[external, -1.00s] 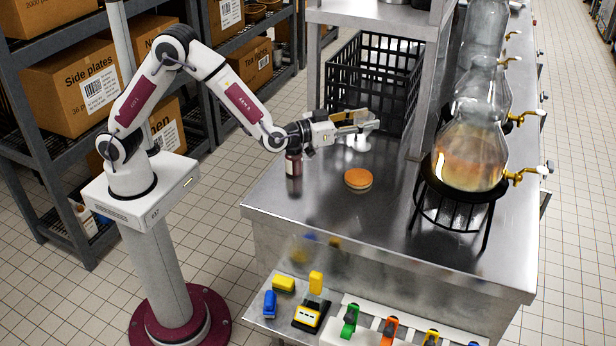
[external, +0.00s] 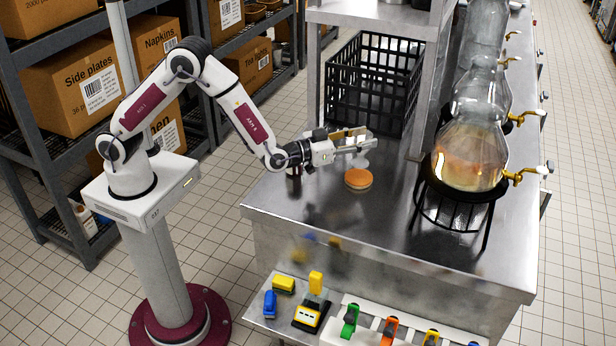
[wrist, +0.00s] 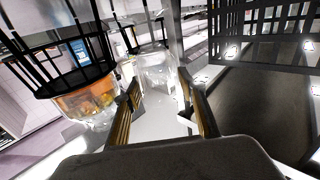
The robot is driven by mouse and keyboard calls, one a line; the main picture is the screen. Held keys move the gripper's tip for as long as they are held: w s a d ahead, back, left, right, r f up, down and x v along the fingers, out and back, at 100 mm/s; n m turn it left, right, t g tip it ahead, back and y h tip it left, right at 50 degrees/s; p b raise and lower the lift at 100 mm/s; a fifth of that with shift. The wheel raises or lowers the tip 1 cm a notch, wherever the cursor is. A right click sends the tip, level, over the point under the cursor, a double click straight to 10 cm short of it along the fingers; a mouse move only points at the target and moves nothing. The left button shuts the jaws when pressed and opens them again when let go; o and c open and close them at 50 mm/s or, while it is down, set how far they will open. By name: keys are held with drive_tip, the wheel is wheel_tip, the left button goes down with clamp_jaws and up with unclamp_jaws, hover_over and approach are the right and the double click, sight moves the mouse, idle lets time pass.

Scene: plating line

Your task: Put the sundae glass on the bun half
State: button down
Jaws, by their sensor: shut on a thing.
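My gripper (external: 357,143) is shut on the sundae glass (external: 361,160), a clear glass with a pale foot. The gripper lies level and points right, above the steel counter. The glass's foot shows below the fingers, just over the far edge of the bun half. In the wrist view the clear glass (wrist: 155,72) shows between the two tan-lined fingers (wrist: 159,95). The bun half (external: 358,179) is a round orange-brown piece flat on the counter. I cannot tell whether glass and bun touch. The wrist view does not show the bun.
A black crate (external: 369,85) stands behind the gripper. A dark bottle (external: 293,183) stands left of the bun, partly hidden by my gripper. The counter front (external: 340,235) is clear.

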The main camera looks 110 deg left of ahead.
drive_tip(key=shift+f, duration=1.8)
drive_tip(key=shift+f, duration=0.15)
drive_tip(key=c, duration=1.2)
unclamp_jaws()
drive_tip(key=shift+c, duration=0.2)
drive_tip(key=v, duration=1.2)
